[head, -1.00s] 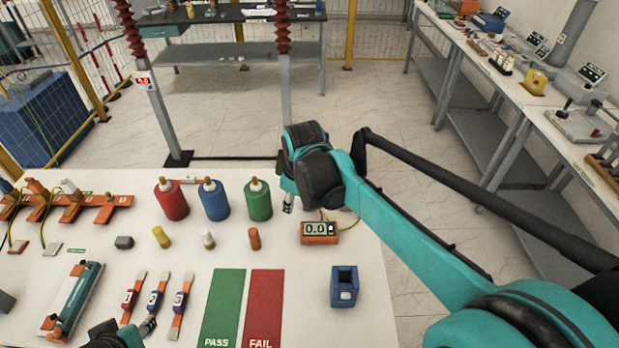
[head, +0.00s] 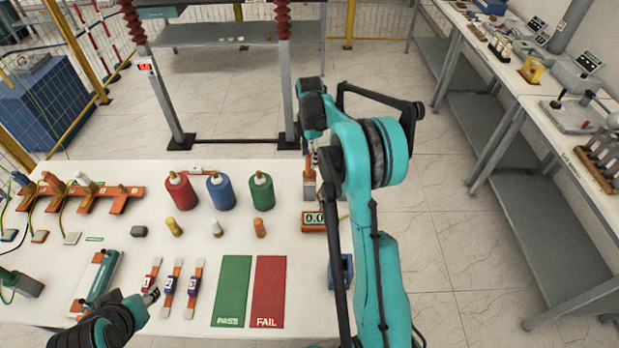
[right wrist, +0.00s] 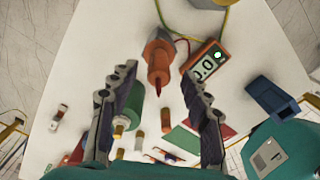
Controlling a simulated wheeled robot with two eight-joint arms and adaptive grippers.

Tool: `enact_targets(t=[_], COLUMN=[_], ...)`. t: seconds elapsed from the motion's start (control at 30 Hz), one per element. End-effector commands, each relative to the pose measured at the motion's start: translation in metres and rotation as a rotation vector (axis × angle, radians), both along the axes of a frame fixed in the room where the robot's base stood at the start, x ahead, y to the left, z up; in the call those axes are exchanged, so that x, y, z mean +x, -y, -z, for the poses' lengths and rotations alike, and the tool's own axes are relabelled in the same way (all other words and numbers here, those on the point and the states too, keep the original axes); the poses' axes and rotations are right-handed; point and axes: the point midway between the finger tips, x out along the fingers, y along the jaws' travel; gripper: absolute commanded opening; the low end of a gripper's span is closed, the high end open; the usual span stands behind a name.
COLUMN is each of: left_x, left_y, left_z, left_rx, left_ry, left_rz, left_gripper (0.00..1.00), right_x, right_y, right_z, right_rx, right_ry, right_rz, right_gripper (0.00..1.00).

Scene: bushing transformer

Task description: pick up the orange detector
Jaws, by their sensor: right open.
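An orange meter (head: 313,222) with a lit display lies at the table's right side, partly behind my right arm; it also shows in the right wrist view (right wrist: 206,63). Beside it is an orange device with a pointed tip (right wrist: 159,62), joined to a red wire; in the head view its orange body (head: 309,190) shows near the back right edge. My right gripper (right wrist: 158,74) is open, its fingers either side of this device's tip, with no clear contact. In the head view my right gripper (head: 313,157) is near the device. My left gripper (head: 151,296) is by the numbered strips; its opening is unclear.
Red, blue and green (head: 261,192) cylinders stand left of the meter, with small bottles in front. A blue box (head: 346,270) is partly behind my right arm. Green PASS (head: 232,290) and red FAIL (head: 268,290) mats lie at the front. A metal frame stands behind the table.

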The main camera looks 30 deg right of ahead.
Motion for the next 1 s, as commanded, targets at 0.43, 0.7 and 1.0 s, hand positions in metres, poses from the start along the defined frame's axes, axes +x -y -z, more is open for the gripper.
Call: enact_targets(t=[0.43, 0.7, 1.0], left_x=[0.0, 0.0, 0.0], left_y=[0.0, 0.0, 0.0], left_z=[0.001, 0.001, 0.001], left_rx=[0.0, 0.0, 0.0], left_ry=[0.0, 0.0, 0.0], left_rz=[0.0, 0.0, 0.0], left_gripper=[0.4, 0.4, 0.4], right_x=[0.001, 0.001, 0.001], right_y=[0.0, 0.0, 0.0], right_z=[0.059, 0.062, 0.061], right_rx=[0.0, 0.0, 0.0], right_ry=[0.001, 0.001, 0.002], right_rz=[0.002, 0.002, 0.002], right_gripper=[0.48, 0.48, 0.0])
